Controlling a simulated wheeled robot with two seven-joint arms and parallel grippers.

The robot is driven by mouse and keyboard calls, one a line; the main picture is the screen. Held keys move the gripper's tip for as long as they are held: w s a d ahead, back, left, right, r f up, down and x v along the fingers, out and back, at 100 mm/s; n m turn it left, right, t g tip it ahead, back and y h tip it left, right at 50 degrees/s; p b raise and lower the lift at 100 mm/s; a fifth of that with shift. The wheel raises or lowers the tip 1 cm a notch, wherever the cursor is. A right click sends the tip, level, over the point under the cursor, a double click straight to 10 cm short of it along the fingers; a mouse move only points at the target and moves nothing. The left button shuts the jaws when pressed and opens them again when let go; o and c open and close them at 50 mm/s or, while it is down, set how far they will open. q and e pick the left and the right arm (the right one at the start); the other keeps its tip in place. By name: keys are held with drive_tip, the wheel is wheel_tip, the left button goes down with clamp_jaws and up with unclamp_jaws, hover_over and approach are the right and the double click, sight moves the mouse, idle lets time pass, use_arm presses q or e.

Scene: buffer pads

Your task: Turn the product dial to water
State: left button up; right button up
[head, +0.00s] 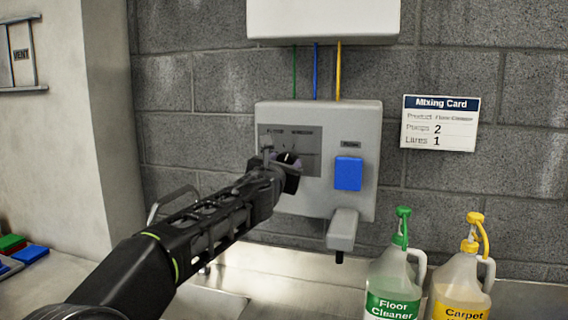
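The dispenser (356,119) is a light grey box on the block wall, with a darker grey panel (305,138) at its upper left. The product dial (290,158) is a dark knob with a white mark on that panel, mostly hidden behind my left gripper. My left gripper (284,168) is at the dial, its fingers over or around it; I cannot tell whether they touch it. The small labels around the dial are too blurred to read. My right gripper is not in view.
A blue push button (348,173) and a grey spout (342,230) are right of the dial. Green-capped Floor Cleaner (392,283) and yellow-capped Carpet (461,285) jugs stand lower right. A mixing card (440,123) hangs on the wall. Coloured pads (30,254) lie at far left.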

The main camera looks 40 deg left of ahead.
use_arm(q)
clamp_jaws()
drive_tip(key=shift+n, duration=0.5)
drive_tip(key=n, duration=0.4)
drive_tip(key=shift+a+r, duration=0.1)
drive_tip(key=n+h, duration=0.1)
drive_tip(key=n, duration=0.3)
drive_tip(key=shift+p, duration=0.4)
drive_tip(key=n, duration=0.4)
drive_tip(key=shift+s+a+n, duration=0.1)
drive_tip(key=shift+a+n, duration=0.05)
drive_tip(key=shift+n, duration=0.15)
drive_tip(key=shift+n+h+p, duration=0.4)
drive_tip(key=shift+n+p, duration=0.15)
drive_tip(key=shift+n, duration=1.25)
